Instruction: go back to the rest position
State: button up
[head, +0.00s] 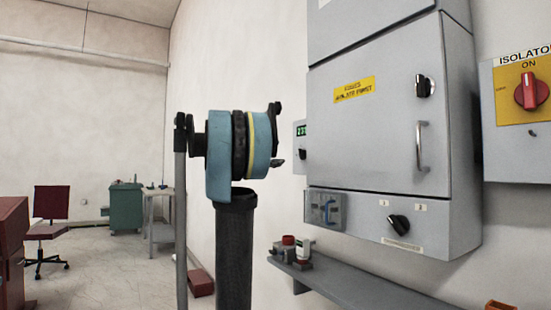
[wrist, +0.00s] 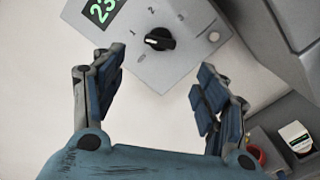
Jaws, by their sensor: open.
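My gripper (wrist: 158,70) is open and empty in the wrist view, with its two blue-padded fingers spread wide. Between and beyond the fingertips is a grey control box with a green-digit display (wrist: 103,10) and a black rotary knob (wrist: 160,39) marked 1 and 2. The fingers look apart from the knob. In the head view my blue arm stands raised at the middle, left of the wall cabinet, and mostly hides the gripper. The small control box (head: 300,132) partly shows between my arm and the cabinet.
A grey wall cabinet (head: 380,115) with a yellow label, handle and knobs is at right, beside a yellow isolator panel with a red switch (head: 531,91). A grey shelf (head: 350,288) below bears small containers (head: 289,246). A red chair (head: 50,210) and green cabinet (head: 126,208) stand far left.

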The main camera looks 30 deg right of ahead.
dwell(0.3)
jog(key=s+a+f+m+y, duration=0.2)
jog(key=s+a+f+y, duration=0.4)
jog(key=f, duration=1.3)
jog(key=s+a+f+m+y, duration=0.2)
jog(key=s+a+f+y, duration=0.4)
jog(key=s+a+f, duration=0.8)
jog(key=s+a+f+m+y, duration=0.2)
jog(key=s+a+f+y, duration=0.4)
jog(key=f, duration=1.8)
jog(key=s+a, duration=0.4)
jog(key=a, duration=0.3)
jog(key=shift+s+a+m+t, duration=0.3)
jog(key=shift+a+m, duration=0.05)
jog(key=shift+m, duration=0.05)
jog(key=shift+w+f, duration=0.2)
jog(key=shift+w, duration=0.25)
